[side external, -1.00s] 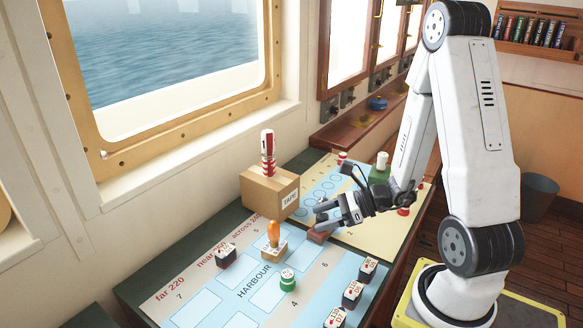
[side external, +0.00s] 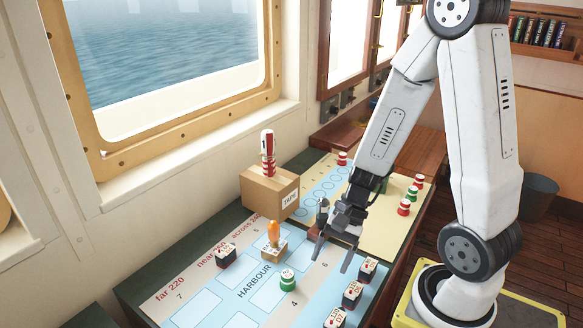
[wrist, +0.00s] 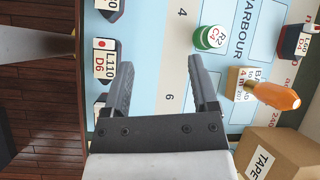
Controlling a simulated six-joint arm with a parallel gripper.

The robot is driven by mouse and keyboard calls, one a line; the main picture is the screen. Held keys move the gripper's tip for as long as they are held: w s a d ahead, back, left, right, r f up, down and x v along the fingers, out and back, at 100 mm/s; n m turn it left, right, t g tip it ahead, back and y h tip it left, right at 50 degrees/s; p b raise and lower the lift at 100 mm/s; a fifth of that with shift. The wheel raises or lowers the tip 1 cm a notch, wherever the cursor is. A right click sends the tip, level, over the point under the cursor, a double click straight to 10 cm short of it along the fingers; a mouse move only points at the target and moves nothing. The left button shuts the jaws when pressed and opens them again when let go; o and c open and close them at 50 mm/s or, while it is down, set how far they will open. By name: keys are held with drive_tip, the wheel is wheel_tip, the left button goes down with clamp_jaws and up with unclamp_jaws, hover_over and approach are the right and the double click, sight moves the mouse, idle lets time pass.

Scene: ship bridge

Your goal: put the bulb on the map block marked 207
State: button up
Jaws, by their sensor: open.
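An orange bulb-shaped piece (side external: 273,233) with a narrow pale neck stands on a light wooden block (side external: 268,252) on the harbour chart. In the wrist view the orange bulb (wrist: 275,95) lies at the right, over the labelled wooden block (wrist: 240,82). My gripper (side external: 334,252) is open and points down, to the right of the bulb in the side view. In the wrist view nothing is between its fingers (wrist: 160,75) but chart.
A cardboard TAPE box (side external: 270,192) carries a red-and-white piece (side external: 268,155). A green-and-white marker (side external: 288,280) stands near the bulb. Dark labelled blocks stand at the left (side external: 226,254) and right (side external: 367,270). A dark upright object (side external: 322,208) stands behind my gripper. Clear chart lies between them.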

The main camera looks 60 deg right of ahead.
drive_tip(key=n+h, duration=0.1)
drive_tip(key=n, duration=0.1)
drive_tip(key=n+g+h, duration=0.1)
drive_tip(key=n, duration=0.1)
drive_tip(key=shift+s+d, duration=0.1)
drive_tip(key=shift+d, duration=0.1)
drive_tip(key=n, duration=0.1)
drive_tip(key=n+h, duration=0.1)
drive_tip(key=w+n+h, duration=0.1)
drive_tip(key=shift+d+r+n, duration=0.25)
drive_tip(key=shift+r+n, duration=0.05)
drive_tip(key=shift+n, duration=0.1)
drive_tip(key=shift+w+a+r+n+t+h, duration=0.15)
drive_tip(key=shift+w+r+n+t+h, duration=0.45)
drive_tip(key=shift+n, duration=0.55)
drive_tip(key=shift+w+a+r+n+t+h, duration=0.15)
drive_tip(key=shift+w+r+n+t+h, duration=0.25)
drive_tip(key=shift+w+n, duration=0.6)
drive_tip(key=shift+w+a+r+n+t+h, duration=0.15)
drive_tip(key=shift+w+r+n+t+h, duration=0.35)
drive_tip(key=shift+n, duration=0.75)
